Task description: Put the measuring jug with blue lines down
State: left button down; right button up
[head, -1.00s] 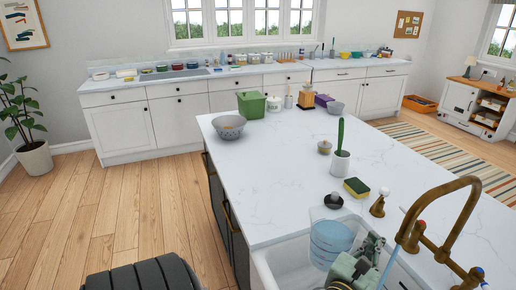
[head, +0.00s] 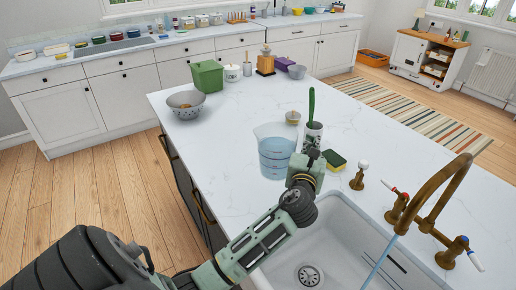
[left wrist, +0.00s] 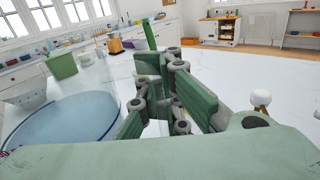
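The clear measuring jug with blue lines (head: 275,152) stands upright on the white island counter, just behind the sink, with bluish water in it. In the left wrist view the jug (left wrist: 62,130) is at the lower left, beside the fingers. My left gripper (head: 309,158) is at the jug's right side, close to it. In the left wrist view its fingers (left wrist: 160,112) are spread with a gap between them, and no handle is visible there. Whether a finger touches the jug cannot be told. My right gripper is out of view.
Right of the jug are a brush holder (head: 312,136), a sponge (head: 335,160) and a soap pump (head: 358,177). The sink (head: 340,250) and running brass tap (head: 435,200) are in front. A colander (head: 186,104) stands far left. The counter left of the jug is clear.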

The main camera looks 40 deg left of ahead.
pick_arm(q)
jog(key=s+a+f, duration=0.1)
jog(key=a, duration=0.2)
jog(key=a+f, duration=0.2)
jog(key=a, duration=0.1)
jog(key=s+a+f, duration=0.1)
jog(key=a+f, duration=0.1)
jog(key=a, duration=0.1)
jog(key=shift+s+a+f+p, duration=0.1)
jog(key=shift+s+f+p, duration=0.1)
jog(key=shift+s+p, duration=0.1)
jog(key=shift+s+a+f, duration=0.1)
jog(key=shift+a+f, duration=0.15)
jog(key=shift+a, duration=0.1)
notch_tip(320, 180, down, 4)
jog(key=shift+f+b, duration=0.1)
jog(key=shift+b, duration=0.7)
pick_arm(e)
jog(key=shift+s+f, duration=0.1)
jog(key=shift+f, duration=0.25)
pick_arm(q)
jog(key=shift+f, duration=0.1)
jog(key=c, duration=1.9)
grip_release()
jog(key=shift+c, duration=0.2)
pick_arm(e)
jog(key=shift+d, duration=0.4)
pick_arm(q)
jog(key=shift+s+d, duration=0.1)
jog(key=shift+s, duration=0.05)
